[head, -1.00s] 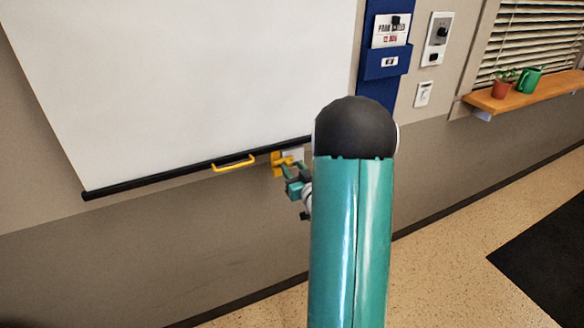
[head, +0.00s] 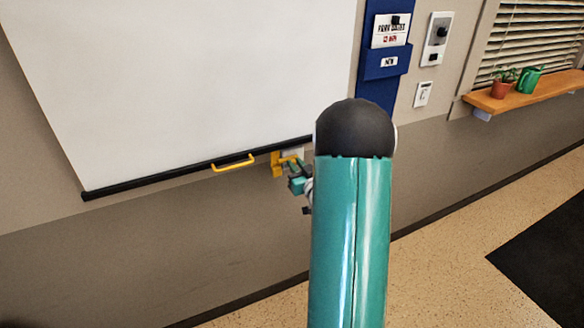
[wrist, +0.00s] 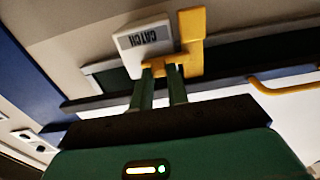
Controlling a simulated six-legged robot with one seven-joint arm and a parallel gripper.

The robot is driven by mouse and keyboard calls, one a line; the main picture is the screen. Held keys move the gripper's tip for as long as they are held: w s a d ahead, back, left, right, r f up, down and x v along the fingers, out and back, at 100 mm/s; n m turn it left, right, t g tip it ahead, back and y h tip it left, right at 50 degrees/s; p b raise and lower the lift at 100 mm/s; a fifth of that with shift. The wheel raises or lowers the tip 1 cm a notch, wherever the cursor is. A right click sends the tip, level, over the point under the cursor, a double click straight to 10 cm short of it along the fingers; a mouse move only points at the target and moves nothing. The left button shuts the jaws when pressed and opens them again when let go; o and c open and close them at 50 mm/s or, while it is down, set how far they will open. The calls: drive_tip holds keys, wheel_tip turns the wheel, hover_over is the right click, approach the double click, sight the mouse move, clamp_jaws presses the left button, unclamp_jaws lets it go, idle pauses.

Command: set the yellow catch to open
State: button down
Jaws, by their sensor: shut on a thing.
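The yellow catch (head: 277,165) is on the wall just below the right part of the white screen's black bottom bar. In the wrist view the yellow catch (wrist: 191,40) has an upright block and a short arm reaching left between my fingertips. A white plate (wrist: 148,42) lettered CATCH, upside down here, sits beside it. My gripper (wrist: 163,72) is shut on the catch's short arm. In the head view my gripper (head: 291,170) is at the catch, partly hidden behind my own arm.
A yellow handle (head: 233,163) sticks out from the screen's black bottom bar (head: 150,181), left of the catch. A blue board (head: 377,85) and switches (head: 423,94) are on the wall to the right. The floor below is clear.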

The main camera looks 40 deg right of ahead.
drive_tip(key=shift+s+d, duration=0.25)
drive_tip(key=shift+d, duration=0.75)
drive_tip(key=c, duration=1.4)
unclamp_jaws()
drive_tip(key=shift+w+d+f, duration=0.1)
drive_tip(key=shift+w+d, duration=0.05)
drive_tip(key=shift+o, duration=0.2)
drive_tip(key=v, duration=1.4)
drive_tip(key=shift+a, duration=0.2)
